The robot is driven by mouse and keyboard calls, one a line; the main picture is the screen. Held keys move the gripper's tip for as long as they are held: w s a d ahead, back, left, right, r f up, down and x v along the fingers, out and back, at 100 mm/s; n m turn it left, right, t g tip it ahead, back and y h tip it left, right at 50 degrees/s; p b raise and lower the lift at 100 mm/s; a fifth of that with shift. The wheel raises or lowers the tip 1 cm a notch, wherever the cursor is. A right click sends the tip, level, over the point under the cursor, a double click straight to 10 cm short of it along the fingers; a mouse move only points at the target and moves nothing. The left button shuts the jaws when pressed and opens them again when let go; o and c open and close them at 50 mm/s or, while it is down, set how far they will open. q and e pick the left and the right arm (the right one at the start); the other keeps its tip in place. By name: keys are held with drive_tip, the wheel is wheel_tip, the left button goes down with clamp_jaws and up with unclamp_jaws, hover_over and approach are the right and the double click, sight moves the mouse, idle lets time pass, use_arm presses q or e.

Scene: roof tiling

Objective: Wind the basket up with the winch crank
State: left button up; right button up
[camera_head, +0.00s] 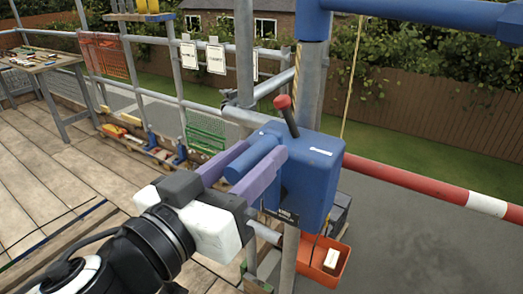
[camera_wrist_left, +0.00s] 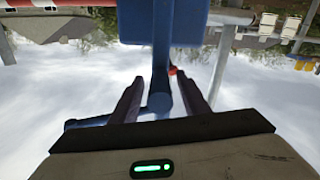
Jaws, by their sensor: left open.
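The winch (camera_head: 318,178) is a blue box mounted at the scaffold rail, with a red-tipped lever (camera_head: 288,116) on top. A blue cylindrical crank handle (camera_head: 256,162) lies between the two purple fingers of my left gripper (camera_head: 263,151). The gripper is open, with a finger on each side of the handle; contact cannot be told. In the left wrist view, blue crank parts (camera_wrist_left: 160,65) show between and beyond the fingers of the gripper (camera_wrist_left: 161,82). A rope (camera_head: 352,85) hangs behind the winch. I cannot identify the basket with certainty. My right gripper is not in view.
An orange tray (camera_head: 338,272) with a pale block sits below the winch. A red-and-white rail (camera_head: 430,187) runs right. A blue beam (camera_head: 420,12) crosses above. A workbench (camera_head: 45,60) stands far left. The plank deck at left is largely clear.

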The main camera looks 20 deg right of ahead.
use_arm(q)
drive_tip(key=shift+x, duration=1.25)
clamp_jaws()
